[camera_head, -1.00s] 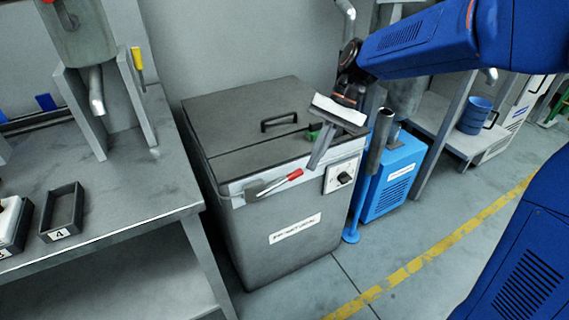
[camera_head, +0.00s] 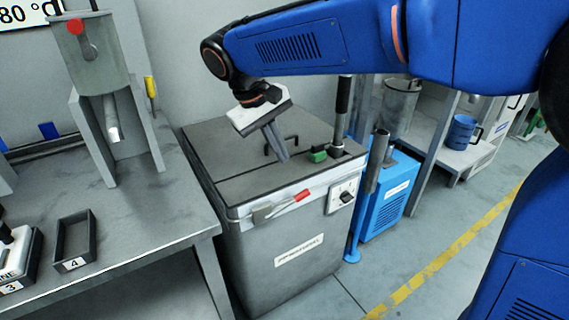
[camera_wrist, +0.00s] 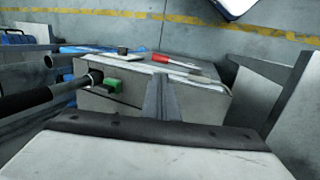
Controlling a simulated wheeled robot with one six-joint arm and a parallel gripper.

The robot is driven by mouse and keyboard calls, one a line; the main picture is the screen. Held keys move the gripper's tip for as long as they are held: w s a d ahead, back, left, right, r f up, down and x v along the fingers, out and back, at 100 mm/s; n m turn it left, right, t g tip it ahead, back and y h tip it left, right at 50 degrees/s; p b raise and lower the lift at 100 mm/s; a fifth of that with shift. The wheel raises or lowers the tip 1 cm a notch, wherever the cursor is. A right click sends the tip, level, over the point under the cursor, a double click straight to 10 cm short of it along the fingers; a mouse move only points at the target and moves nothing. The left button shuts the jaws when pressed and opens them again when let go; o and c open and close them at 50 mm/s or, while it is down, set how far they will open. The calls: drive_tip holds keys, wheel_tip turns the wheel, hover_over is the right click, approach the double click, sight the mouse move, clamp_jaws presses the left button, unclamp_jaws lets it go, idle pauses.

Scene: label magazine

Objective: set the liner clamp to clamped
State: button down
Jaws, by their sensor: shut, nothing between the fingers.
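A lever with a red grip (camera_head: 302,196) and a pale metal plate is on the upper front edge of a grey cabinet (camera_head: 262,262). It looks like the liner clamp, but no readable label confirms this. The lever lies nearly flat along the edge, its red end at the right and tilted slightly up. My gripper (camera_head: 283,158) is shut and empty, pointing down above the cabinet lid, behind and apart from the lever. In the wrist view the red grip (camera_wrist: 174,61) shows beyond my gripper (camera_wrist: 160,78).
A knob (camera_head: 346,197) is on the front. A blue unit (camera_head: 387,207) stands right; a workbench (camera_head: 150,225) stands left.

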sight(304, 194)
drive_tip(key=x, duration=1.2)
drive_tip(key=shift+d+f, duration=0.1)
drive_tip(key=shift+f, duration=0.25)
drive_tip(key=shift+w, duration=0.1)
drive_tip(key=shift+w+d+f+g+y, duration=0.2)
drive_tip(key=shift+d+f+g+y, duration=0.2)
drive_tip(key=shift+f+y, duration=0.2)
drive_tip(key=shift+w+d+f+g+y, duration=0.25)
drive_tip(key=shift+d+f+g+y, duration=0.1)
drive_tip(key=shift+f+y, duration=0.2)
drive_tip(key=shift+w+d+f, duration=0.1)
drive_tip(key=shift+d+f, duration=0.05)
drive_tip(key=shift+f, duration=0.35)
drive_tip(key=shift+w+d+f, duration=0.1)
drive_tip(key=shift+d+f, duration=0.05)
drive_tip(key=shift+f, duration=0.35)
